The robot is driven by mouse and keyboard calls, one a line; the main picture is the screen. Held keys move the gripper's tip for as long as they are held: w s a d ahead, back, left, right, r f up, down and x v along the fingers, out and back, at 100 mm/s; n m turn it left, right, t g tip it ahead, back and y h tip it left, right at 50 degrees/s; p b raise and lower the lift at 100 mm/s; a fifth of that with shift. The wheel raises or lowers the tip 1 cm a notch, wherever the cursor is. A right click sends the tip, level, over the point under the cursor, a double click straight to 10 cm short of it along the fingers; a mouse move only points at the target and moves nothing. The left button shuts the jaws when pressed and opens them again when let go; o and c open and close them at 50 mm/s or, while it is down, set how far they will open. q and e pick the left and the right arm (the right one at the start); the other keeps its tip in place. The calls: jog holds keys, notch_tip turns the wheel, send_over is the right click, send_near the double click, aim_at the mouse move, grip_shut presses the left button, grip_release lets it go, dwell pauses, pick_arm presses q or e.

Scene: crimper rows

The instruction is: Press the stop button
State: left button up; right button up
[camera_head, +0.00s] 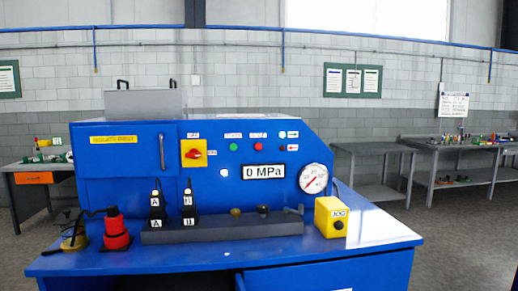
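A blue machine (110,160) stands on a blue bench straight ahead in the head view. On its front panel, a round red button (258,146) sits right of a green button (233,147); the small labels above them are too blurred to read. A red rotary switch on a yellow plate (193,153) is further left. Small lamps or buttons (282,148) are to the right. The display (264,172) reads 0 MPa. No hand or finger touches the panel. Neither of my grippers is in view.
On the blue bench (380,228) stand a red cylinder (116,236), two black labelled pieces (158,212), a dark grey bar (222,229) and a yellow box (330,217). A pressure gauge (313,178) is on the right. Grey tables (372,150) stand behind.

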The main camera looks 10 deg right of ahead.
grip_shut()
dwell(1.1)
